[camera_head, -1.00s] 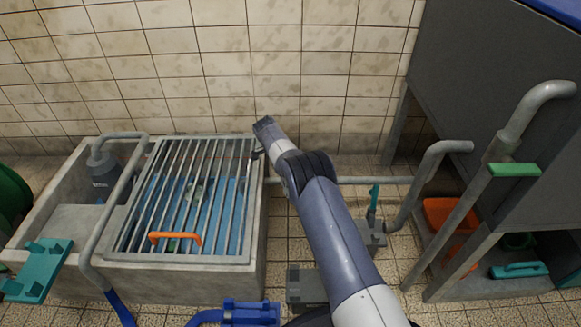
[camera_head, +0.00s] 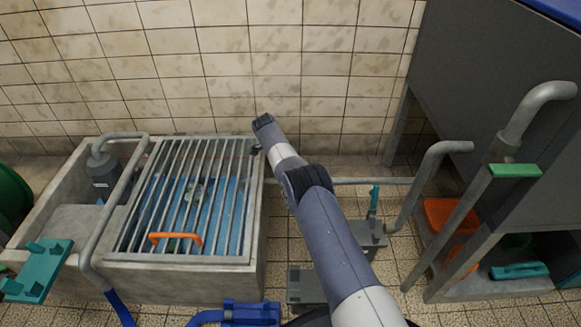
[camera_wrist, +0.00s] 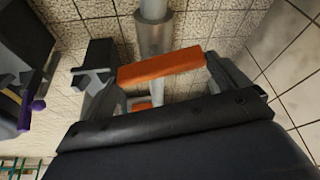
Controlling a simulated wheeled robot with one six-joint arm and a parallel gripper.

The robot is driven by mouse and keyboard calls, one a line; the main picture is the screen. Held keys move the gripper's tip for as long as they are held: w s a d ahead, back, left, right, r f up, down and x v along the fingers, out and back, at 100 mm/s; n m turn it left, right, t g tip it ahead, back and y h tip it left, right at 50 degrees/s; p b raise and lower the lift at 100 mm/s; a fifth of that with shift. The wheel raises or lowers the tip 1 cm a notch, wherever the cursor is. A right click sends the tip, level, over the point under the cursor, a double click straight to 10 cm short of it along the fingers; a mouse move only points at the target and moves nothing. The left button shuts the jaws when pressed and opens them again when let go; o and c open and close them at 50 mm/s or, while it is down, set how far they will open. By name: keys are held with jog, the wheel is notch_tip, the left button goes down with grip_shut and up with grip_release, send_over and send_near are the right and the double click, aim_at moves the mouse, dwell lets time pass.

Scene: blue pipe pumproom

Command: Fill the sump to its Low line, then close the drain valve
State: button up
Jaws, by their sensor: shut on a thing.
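The sump is a concrete basin (camera_head: 190,285) at the left in the head view, covered by a metal grate (camera_head: 246,235) with an orange handle (camera_head: 176,237). Blue water (camera_head: 217,215) shows through the bars; I cannot make out a Low line. My gripper (camera_head: 257,151) is at the grate's far right corner, mostly hidden by my own arm. In the wrist view my gripper (camera_wrist: 160,72) is shut on an orange bar (camera_wrist: 160,66), which lies across a grey pipe (camera_wrist: 154,32). The bar looks like a valve handle; whether it is the drain valve's is unclear.
A grey pipe (camera_head: 372,181) runs right from the basin to a stand with a teal lever (camera_head: 374,197). An orange bin (camera_head: 445,214) and a dark tank (camera_head: 485,95) stand at the right. A blue hose fitting (camera_head: 250,313) lies in front. The tiled wall is close behind.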

jog(key=o, duration=0.6)
jog(key=p+v, duration=0.4)
jog(key=v, duration=0.6)
jog(key=shift+s+a+r, duration=0.1)
jog(key=shift+a+r, duration=0.05)
jog(key=shift+r, duration=0.25)
